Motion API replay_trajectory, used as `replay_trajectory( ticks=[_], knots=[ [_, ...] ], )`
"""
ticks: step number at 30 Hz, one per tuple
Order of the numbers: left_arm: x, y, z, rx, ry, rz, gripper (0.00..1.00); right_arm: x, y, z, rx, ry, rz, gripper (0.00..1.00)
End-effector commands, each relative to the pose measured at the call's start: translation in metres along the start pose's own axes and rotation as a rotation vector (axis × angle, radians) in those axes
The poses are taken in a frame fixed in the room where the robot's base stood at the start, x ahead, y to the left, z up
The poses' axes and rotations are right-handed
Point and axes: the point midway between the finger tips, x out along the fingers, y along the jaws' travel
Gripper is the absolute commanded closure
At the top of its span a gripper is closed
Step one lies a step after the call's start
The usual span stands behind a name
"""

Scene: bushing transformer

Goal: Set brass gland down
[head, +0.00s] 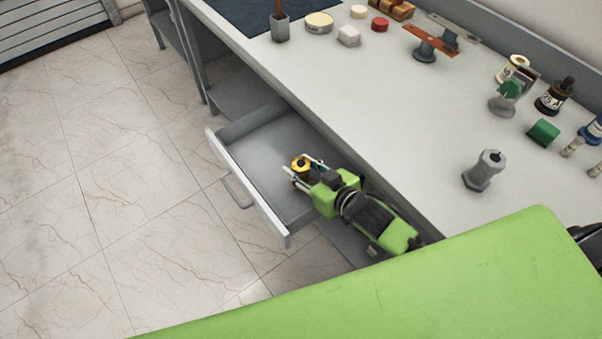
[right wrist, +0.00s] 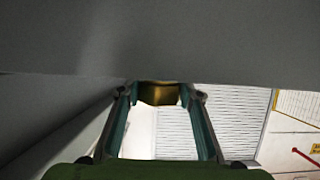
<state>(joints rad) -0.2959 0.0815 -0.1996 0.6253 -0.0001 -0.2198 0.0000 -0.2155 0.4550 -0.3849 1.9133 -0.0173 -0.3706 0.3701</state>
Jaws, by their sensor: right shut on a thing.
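The brass gland (head: 301,163) is a small yellow-gold piece with a dark centre. My right gripper (head: 303,171) is shut on it, inside or just above the open drawer (head: 262,160). In the right wrist view the gland (right wrist: 158,94) shows as a gold, faceted piece between the two fingertips (right wrist: 160,98). A grey surface fills the upper part of that view, close to the gland. I cannot tell whether the gland touches the drawer floor. My left gripper does not show.
The drawer is pulled out from under the grey workbench (head: 400,110). A grey hex-based fitting (head: 484,171) stands on the bench near its front edge. Several small parts, a dark bottle (head: 554,97) and a green block (head: 543,132) stand farther back. The drawer's left part is clear.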

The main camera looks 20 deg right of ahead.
Motion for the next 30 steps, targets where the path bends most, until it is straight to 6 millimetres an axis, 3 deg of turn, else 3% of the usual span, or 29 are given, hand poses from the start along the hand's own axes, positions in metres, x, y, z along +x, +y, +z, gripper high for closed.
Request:
replay_trajectory(
  ticks=[8, 19, 20, 21, 30],
  knots=[
    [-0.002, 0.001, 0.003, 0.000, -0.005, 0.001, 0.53, 0.014, 0.001, 0.027, 0.001, 0.002, -0.001, 0.98],
    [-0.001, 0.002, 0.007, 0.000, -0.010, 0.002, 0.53, 0.016, 0.001, 0.031, 0.000, 0.003, -0.001, 0.98],
    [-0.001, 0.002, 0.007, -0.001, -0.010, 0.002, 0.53, 0.015, 0.001, 0.033, 0.000, -0.001, 0.000, 0.62],
    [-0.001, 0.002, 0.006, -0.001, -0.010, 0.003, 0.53, 0.015, 0.001, 0.032, 0.000, -0.001, 0.000, 0.51],
    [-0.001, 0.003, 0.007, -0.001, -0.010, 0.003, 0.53, 0.015, 0.002, 0.032, 0.000, -0.001, 0.000, 0.50]
  ],
)
